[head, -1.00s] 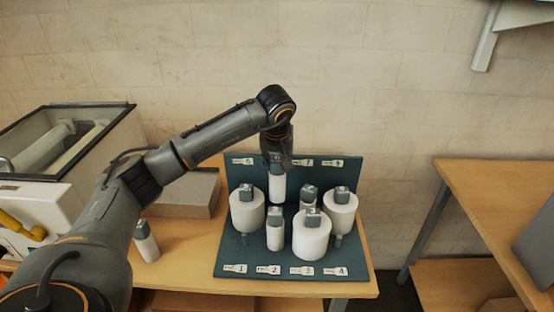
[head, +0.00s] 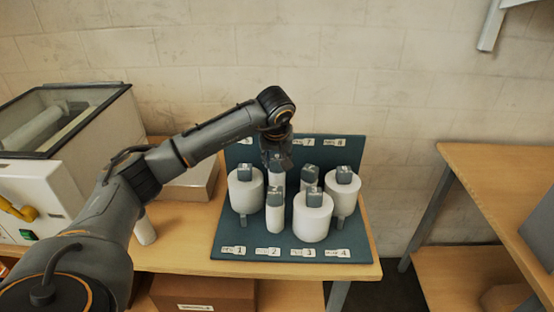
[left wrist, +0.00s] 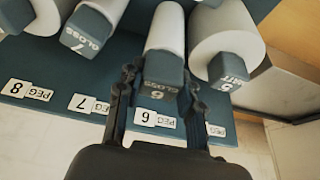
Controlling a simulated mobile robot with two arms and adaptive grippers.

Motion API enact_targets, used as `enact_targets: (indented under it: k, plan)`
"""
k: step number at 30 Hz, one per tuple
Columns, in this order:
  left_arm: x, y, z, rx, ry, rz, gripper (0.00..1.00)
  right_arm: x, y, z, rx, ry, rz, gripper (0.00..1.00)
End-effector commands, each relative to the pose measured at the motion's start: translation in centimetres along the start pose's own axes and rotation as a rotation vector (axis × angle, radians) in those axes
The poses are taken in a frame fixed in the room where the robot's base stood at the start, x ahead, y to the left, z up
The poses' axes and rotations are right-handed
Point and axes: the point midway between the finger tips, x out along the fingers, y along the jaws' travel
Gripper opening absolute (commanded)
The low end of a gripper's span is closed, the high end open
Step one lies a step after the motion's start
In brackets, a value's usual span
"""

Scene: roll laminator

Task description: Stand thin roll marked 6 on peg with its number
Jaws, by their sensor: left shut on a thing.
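The thin white roll marked 6 (head: 278,179) is upright in the back row of the blue-grey rack (head: 229,240). Its grey cap reads 6 GLOSS in the left wrist view (left wrist: 158,85). My left gripper (head: 277,160) is above it, pointing down, with its fingers shut on the cap from both sides (left wrist: 158,92). The PEG 6 label (left wrist: 155,117) on the back panel lines up with the roll. The roll's lower end and its peg are hidden, so I cannot tell how far it is seated. My right gripper is not in view.
Thick roll 5 (left wrist: 228,40) and thin roll 7 (left wrist: 95,25) stand close on either side. Front-row rolls include a thin one (head: 274,212) and a thick one (head: 312,217). A laminator (head: 60,150) is at left; another thin roll (head: 145,231) stands near my arm.

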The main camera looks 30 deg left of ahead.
Motion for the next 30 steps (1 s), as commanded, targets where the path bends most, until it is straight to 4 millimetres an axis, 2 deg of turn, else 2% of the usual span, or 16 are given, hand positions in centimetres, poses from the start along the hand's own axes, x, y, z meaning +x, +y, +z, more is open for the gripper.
enact_targets:
  k: [17, 30]
  plan:
    - [0.0, 0.0, 0.1, 0.0, 0.0, 0.0, 0.0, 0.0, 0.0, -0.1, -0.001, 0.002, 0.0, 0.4]
    - [1.1, 0.0, 0.5, -0.001, 0.0, -0.001, 0.0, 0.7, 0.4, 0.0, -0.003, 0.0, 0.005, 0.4]
